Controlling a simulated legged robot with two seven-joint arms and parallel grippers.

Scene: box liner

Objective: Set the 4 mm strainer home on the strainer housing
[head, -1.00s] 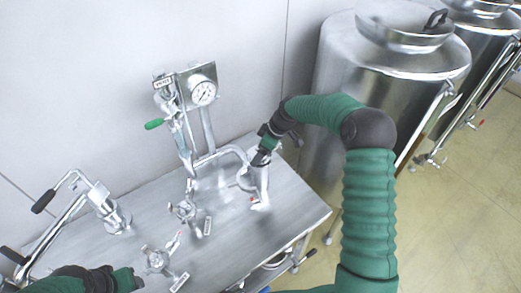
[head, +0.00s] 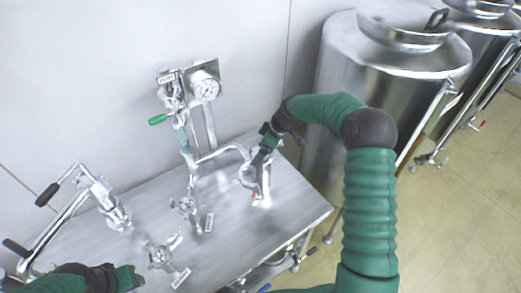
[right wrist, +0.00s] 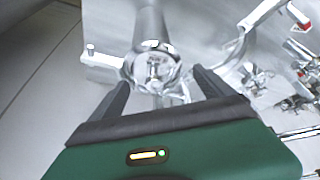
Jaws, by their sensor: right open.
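The metal housing (head: 262,190) stands upright near the table's right end; I take it for the strainer housing. In the right wrist view its round end (right wrist: 153,66) faces me, with small unreadable lettering and a metal part inside. My right gripper (head: 259,158) is just above it. Its two dark fingers are open and empty on either side of the round end in the right wrist view (right wrist: 158,88). Two small metal fittings with white tags, one nearer (head: 160,256) and one farther (head: 186,207), stand on the table; I cannot tell which is the 4 mm strainer. My left gripper (head: 135,278) is low at the left; its fingers are unclear.
The steel table (head: 240,225) is clear at its front right. A lever fitting (head: 115,212) stands at the left. A large tank (head: 375,70) is close beyond the right end.

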